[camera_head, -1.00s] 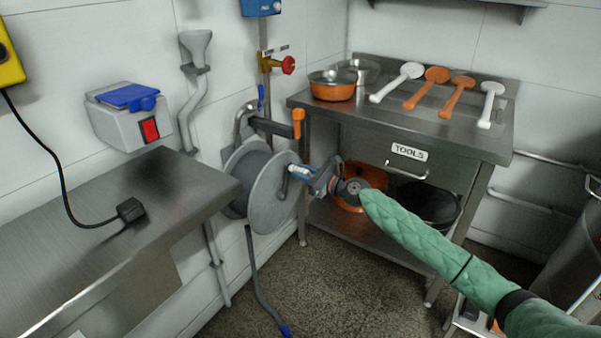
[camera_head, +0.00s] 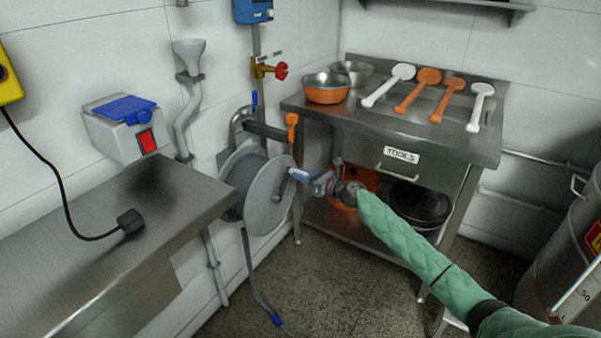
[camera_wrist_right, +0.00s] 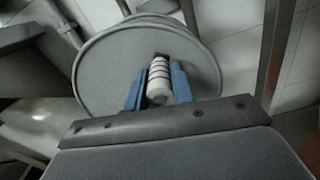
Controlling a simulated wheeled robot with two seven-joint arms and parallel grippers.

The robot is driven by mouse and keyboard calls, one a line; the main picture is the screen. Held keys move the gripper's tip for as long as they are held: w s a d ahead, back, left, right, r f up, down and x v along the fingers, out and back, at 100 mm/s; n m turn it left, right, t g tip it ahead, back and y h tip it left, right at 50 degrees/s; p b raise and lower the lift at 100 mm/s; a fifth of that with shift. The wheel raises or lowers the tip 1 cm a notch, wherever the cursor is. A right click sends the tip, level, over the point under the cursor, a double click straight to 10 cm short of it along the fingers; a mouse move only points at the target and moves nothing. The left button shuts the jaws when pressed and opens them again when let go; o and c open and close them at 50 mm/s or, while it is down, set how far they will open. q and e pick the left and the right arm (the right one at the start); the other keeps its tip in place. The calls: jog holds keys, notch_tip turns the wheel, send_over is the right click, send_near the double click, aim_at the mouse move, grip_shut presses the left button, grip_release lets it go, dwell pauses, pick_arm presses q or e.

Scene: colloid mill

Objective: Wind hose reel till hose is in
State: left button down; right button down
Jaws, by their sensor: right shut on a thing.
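The grey hose reel (camera_head: 262,203) is mounted on the wall below a grey pipe. Its round flange faces right, and it also fills the upper middle of the right wrist view (camera_wrist_right: 110,80). A dark length of hose (camera_head: 254,275) hangs from the reel to near the floor, ending in a blue tip (camera_head: 277,320). My right gripper (camera_head: 308,178), on a green-sleeved arm, is at the reel's flange. Its blue fingers (camera_wrist_right: 155,90) are shut on the white ringed crank handle (camera_wrist_right: 158,78). My left gripper is not seen.
A steel table (camera_head: 110,215) stands left of the reel. A steel bench (camera_head: 425,135) with a drawer marked TOOLS stands to the right, holding pans and spoons. An orange-handled lever (camera_head: 291,120) sticks out above the reel.

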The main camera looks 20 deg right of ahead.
jog(key=shift+d+f+m, duration=0.15)
jog(key=shift+f+m, duration=0.15)
jog(key=shift+f, duration=0.05)
jog(key=c, duration=1.2)
grip_release()
jog(key=shift+r, duration=0.1)
jog(key=shift+d, duration=0.1)
jog(key=shift+v, duration=3.8)
